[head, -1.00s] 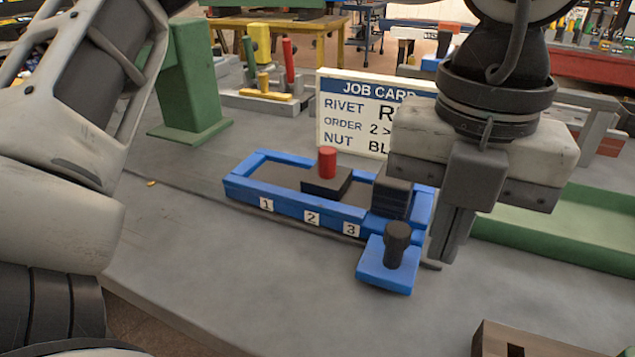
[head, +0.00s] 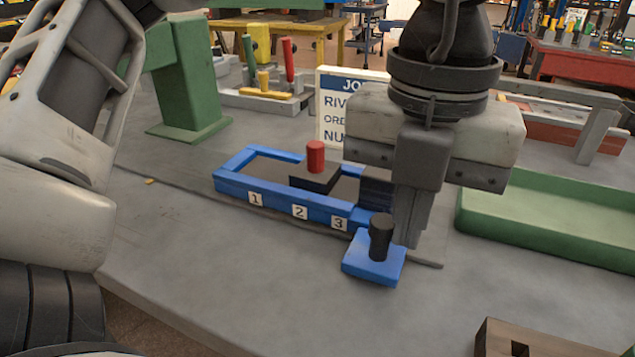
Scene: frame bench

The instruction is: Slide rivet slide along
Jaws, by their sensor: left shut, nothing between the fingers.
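A dark sliding block (head: 318,178) carrying an upright red rivet (head: 316,156) sits in a blue frame (head: 285,202) with labels 1, 2 and 3 along its front. The block is around the middle of the track, roughly behind label 2. A second dark block (head: 376,190) stands at the frame's right end, partly hidden by my gripper. A blue plate with a black knob (head: 381,238) lies at the front right corner. My left gripper (head: 406,238) points down, shut and empty, just right of the knob and second block; I cannot tell whether it touches them. My right gripper is not seen.
A job card (head: 335,110) stands behind the frame, partly covered by my gripper. A green tray (head: 550,225) is at the right and a green post (head: 187,85) at the back left. A brown block (head: 500,340) is at the front right.

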